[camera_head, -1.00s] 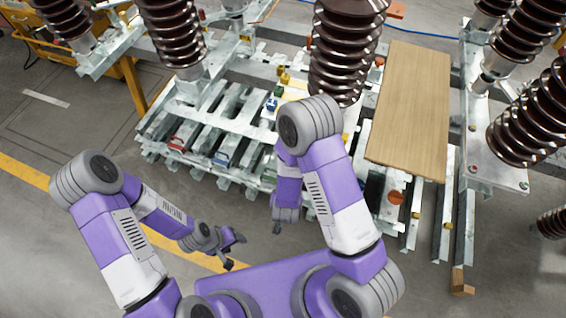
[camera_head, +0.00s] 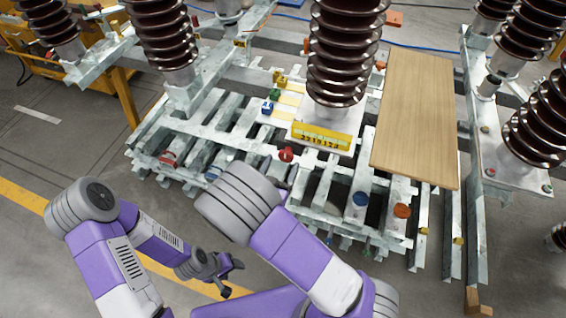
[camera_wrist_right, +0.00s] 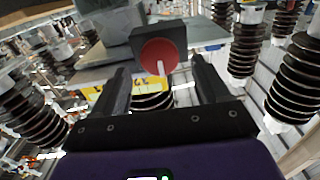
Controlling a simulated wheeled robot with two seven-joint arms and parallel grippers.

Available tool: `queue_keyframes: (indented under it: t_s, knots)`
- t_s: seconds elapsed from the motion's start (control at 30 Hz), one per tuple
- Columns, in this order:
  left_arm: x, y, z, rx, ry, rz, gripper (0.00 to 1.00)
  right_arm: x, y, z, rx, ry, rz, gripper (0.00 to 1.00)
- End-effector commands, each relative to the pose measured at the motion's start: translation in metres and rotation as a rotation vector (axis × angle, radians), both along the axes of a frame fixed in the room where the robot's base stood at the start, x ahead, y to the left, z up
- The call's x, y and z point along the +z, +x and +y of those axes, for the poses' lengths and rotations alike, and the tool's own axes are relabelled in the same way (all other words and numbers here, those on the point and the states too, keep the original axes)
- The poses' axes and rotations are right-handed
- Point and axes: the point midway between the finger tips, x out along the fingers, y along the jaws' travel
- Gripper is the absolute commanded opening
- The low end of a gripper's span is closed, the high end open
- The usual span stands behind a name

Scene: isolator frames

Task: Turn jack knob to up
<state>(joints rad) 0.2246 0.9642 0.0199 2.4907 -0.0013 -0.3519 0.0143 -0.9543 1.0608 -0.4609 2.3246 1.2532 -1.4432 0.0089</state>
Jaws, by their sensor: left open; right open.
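A red round knob (camera_wrist_right: 158,55) with a white pointer line sits on a dark square block (camera_wrist_right: 176,34) in the right wrist view. The pointer runs from the knob's middle downward, slightly right. My right gripper (camera_wrist_right: 160,66) is open, its fingers to either side of the knob in the picture; contact cannot be told. In the head view a red knob (camera_head: 286,154) sits at the frame's front edge, left below the yellow number plate (camera_head: 321,136). My right gripper is hidden there behind my arm. My left gripper (camera_head: 231,277) is open and empty above the floor.
Other knobs stand on the metal frame: blue (camera_head: 360,199), orange (camera_head: 401,211), and red at the left (camera_head: 168,159). Brown ribbed insulators (camera_head: 347,50) rise above it. A wooden board (camera_head: 416,120) lies at right. Floor at the left is clear.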

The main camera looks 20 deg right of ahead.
Motion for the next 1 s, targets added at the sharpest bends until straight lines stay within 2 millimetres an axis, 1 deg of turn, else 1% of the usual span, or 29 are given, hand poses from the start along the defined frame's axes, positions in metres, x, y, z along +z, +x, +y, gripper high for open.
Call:
queue_keyframes:
  t_s: [0.1, 0.2, 0.47, 0.57, 0.83, 1.0]
  knots:
    - [-0.004, 0.000, 0.000, 0.000, 0.000, 0.000, 0.57, -0.001, 0.011, -0.008, -0.002, 0.002, 0.000, 0.75]
    - [-0.004, 0.000, 0.000, 0.000, 0.000, 0.000, 0.57, 0.000, 0.016, -0.011, 0.000, 0.001, 0.001, 0.75]
    - [-0.004, 0.000, 0.000, 0.000, 0.000, 0.000, 0.57, 0.000, 0.018, -0.012, 0.002, 0.001, 0.002, 0.75]
    - [-0.004, 0.000, 0.000, 0.000, 0.000, 0.000, 0.57, 0.000, 0.018, -0.012, 0.001, 0.001, 0.002, 0.63]
    - [-0.004, 0.000, 0.000, 0.000, 0.000, 0.000, 0.57, 0.000, 0.018, -0.012, 0.001, 0.001, 0.002, 0.21]
    - [-0.003, 0.000, 0.000, 0.000, 0.000, 0.000, 0.57, 0.000, 0.017, -0.012, 0.001, -0.006, 0.006, 0.20]
